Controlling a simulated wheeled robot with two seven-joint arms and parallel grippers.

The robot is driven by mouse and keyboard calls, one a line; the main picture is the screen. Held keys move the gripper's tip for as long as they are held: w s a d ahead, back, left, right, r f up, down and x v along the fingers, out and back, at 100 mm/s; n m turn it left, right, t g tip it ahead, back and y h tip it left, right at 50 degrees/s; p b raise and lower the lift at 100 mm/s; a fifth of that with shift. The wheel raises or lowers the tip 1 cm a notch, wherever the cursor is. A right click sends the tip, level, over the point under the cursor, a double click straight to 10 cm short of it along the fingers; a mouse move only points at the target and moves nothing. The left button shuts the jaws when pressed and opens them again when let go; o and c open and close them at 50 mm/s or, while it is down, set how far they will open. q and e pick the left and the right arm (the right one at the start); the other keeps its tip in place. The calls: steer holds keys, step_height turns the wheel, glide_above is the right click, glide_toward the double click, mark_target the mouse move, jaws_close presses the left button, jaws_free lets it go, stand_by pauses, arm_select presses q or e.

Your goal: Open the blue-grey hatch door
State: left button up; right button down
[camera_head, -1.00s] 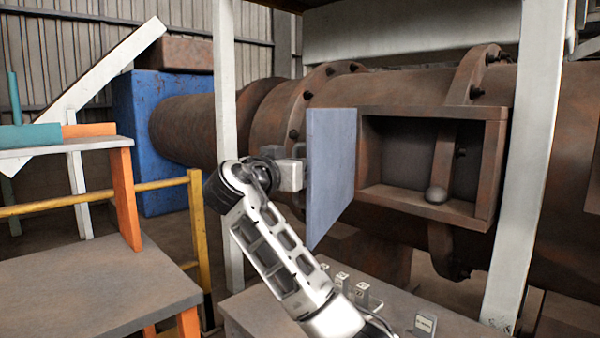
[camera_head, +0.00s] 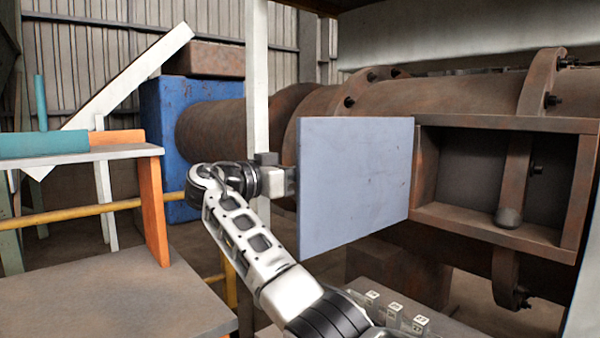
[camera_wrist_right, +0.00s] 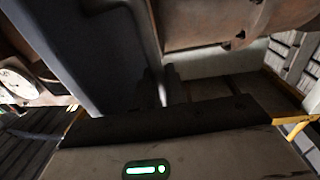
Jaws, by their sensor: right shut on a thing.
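The blue-grey hatch door (camera_head: 355,185) stands swung out to the left of its frame, hinged side at the rusty box opening (camera_head: 480,185), so the opening is uncovered. My right arm reaches up from the bottom, and its gripper is at the door's far left edge, mostly hidden behind the panel in the head view. In the right wrist view my right gripper (camera_wrist_right: 168,88) is shut on the door's handle, a pale bar (camera_wrist_right: 157,50) beside the dark door panel (camera_wrist_right: 85,55). The exact grip is dim. My left gripper is not in view.
A white post (camera_head: 256,75) stands behind my wrist. A yellow rail (camera_head: 90,211) and a table (camera_head: 120,300) lie to the left. A bench with small labelled blocks (camera_head: 396,312) is below the door.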

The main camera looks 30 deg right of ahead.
steer(key=c, duration=1.9)
jaws_free()
steer(key=shift+s+d, duration=0.1)
steer(key=shift+d, duration=0.15)
steer(key=shift+o, duration=0.4)
steer(key=shift+d+f, duration=0.1)
steer(key=shift+d, duration=0.1)
steer(key=s+a+b, duration=0.1)
steer(key=a+b, duration=0.1)
steer(key=a, duration=1.4)
steer(key=shift+s, duration=0.2)
